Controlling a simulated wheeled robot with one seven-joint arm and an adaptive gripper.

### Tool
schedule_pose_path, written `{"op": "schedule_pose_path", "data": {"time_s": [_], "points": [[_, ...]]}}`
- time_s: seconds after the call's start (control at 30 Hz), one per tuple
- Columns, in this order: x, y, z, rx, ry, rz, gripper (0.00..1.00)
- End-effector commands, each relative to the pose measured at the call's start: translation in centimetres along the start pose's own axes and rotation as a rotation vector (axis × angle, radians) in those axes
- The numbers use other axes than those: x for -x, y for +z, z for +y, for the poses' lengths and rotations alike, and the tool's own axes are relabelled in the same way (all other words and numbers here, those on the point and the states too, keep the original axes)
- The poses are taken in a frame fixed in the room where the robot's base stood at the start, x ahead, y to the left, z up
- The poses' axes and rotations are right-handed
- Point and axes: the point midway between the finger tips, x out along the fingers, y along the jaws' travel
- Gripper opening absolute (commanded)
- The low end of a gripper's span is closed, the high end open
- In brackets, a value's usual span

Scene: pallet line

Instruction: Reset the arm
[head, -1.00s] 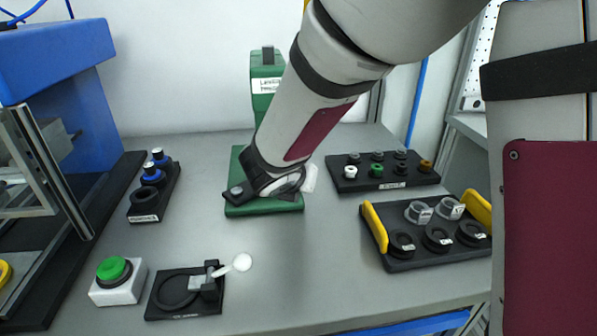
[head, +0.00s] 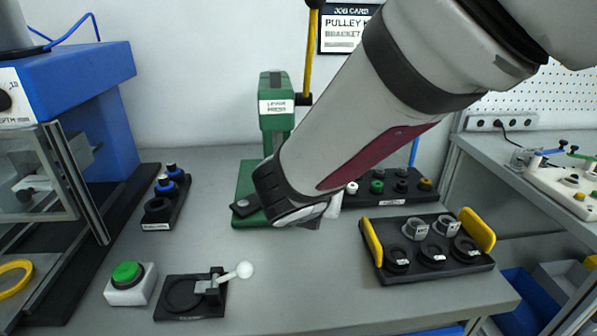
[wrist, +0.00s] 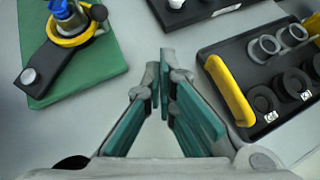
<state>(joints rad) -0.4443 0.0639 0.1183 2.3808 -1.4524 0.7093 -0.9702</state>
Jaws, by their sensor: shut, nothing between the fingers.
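My gripper (wrist: 162,85) shows in the wrist view with its green-padded fingers closed together and nothing between them. It hangs above the grey bench, between the green press base and the black tray with yellow handles. In the head view my arm comes down from the upper right, and its wrist end hides the fingers. It covers part of the green arbor press (head: 277,115). The press's green base (wrist: 95,75) shows at upper left in the wrist view, with a yellow ring (wrist: 72,35) and a blue-topped part on it.
The black tray with yellow handles (head: 400,272) holds rings and grey parts on the right. A black rack (head: 395,200) with small parts stands behind it. A green button (head: 127,275) and a black clamp fixture (head: 185,312) stand at front left. The front middle bench is clear.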

Motion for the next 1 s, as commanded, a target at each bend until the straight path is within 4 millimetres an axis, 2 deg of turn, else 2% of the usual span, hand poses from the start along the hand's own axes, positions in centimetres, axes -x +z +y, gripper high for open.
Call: {"op": "schedule_pose_path", "data": {"time_s": [0.37, 0.47, 0.57, 0.7, 0.83, 0.9, 1.0], "points": [[0.2, 0.1, -0.2, -0.005, -0.002, 0.0, 0.0], [0.5, 0.7, -1.6, -0.081, -0.031, -0.002, 0.0], [1.6, 1.8, -5.3, -0.296, -0.111, -0.002, 0.0], [4.7, 1.9, -13.2, -0.796, -0.292, 0.003, 0.0], [8.6, -0.6, -19.2, -1.291, -0.47, 0.021, 0.0], [10.8, -2.6, -21.3, -1.542, -0.562, 0.04, 0.0], [13.5, -5.3, -22.7, -1.842, -0.678, 0.075, 0.0]]}}
